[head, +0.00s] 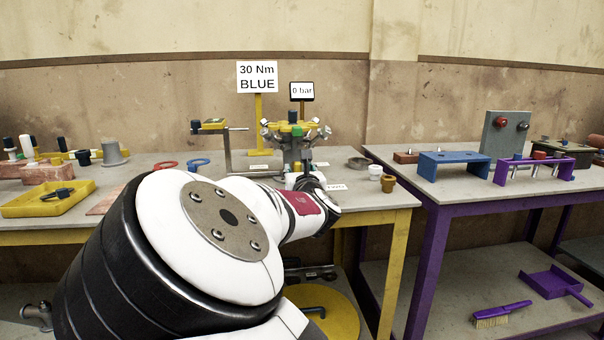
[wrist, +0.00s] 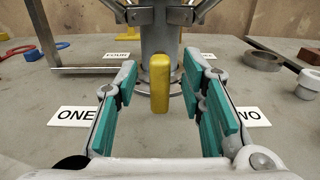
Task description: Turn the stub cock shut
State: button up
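A metal pipe stand (head: 293,150) with a yellow top and several clamp arms stands on the yellow-legged table in the head view. In the wrist view its grey column (wrist: 160,38) rises at the top centre. A yellow handle (wrist: 160,82), seemingly the stub cock's, points straight down in front of the column. My gripper (wrist: 166,104) is open, its teal pads on either side of the handle with a gap on both sides. In the head view my arm hides most of my gripper and the handle.
A metal bracket (wrist: 95,68) stands left, a grey ring (wrist: 263,60) right. Signs read "30 Nm BLUE" (head: 257,77) and "0 bar" (head: 301,91). A purple-legged table (head: 436,205) stands right.

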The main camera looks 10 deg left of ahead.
jog(key=shift+w+a, duration=0.1)
jog(key=shift+w, duration=0.15)
grip_shut()
